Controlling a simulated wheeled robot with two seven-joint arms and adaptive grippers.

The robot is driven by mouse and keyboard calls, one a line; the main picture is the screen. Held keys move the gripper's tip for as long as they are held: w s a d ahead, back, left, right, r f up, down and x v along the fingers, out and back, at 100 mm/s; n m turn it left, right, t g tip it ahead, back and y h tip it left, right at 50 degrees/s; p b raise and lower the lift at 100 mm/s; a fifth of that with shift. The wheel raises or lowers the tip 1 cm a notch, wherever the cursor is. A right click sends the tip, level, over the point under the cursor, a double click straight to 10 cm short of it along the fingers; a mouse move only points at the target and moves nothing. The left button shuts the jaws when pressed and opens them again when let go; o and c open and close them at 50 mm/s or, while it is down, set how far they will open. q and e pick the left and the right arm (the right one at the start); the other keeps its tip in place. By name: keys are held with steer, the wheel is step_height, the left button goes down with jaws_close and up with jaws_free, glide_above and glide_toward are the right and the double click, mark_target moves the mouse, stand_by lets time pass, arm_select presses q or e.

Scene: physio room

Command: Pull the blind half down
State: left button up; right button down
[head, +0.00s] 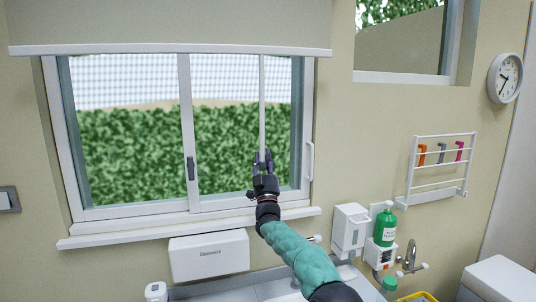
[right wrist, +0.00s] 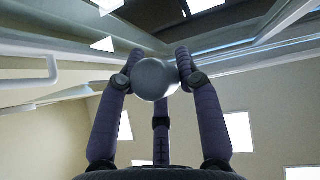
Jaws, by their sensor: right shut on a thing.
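The blind (head: 170,24) is a beige sheet across the top of the window in the head view. Its pale bottom bar (head: 170,50) lies just below the top of the window frame. A thin pale pull rod or cord (head: 262,100) hangs from the bar, right of the window's middle post. My right gripper (head: 263,160) is at its lower end, fingers pointing up. In the right wrist view the fingers are shut on a grey ball (right wrist: 154,79), which looks like the pull's end knob. My left gripper is not in view.
The sliding window (head: 188,130) has a dark latch (head: 191,168) and a white sill (head: 190,230). A white box (head: 209,256) is below it. At right are a wall rack (head: 438,168), a dispenser (head: 349,232), a green bottle (head: 386,227) and a tap (head: 409,255).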

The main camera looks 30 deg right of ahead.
step_height(320, 180, down, 7)
steer(key=b, duration=0.4)
steer(key=shift+a, duration=0.15)
steer(key=shift+w, duration=0.1)
steer(key=c, duration=0.9)
jaws_free()
steer(key=shift+a, duration=0.1)
steer(key=shift+c, duration=0.2)
steer(key=v, duration=1.2)
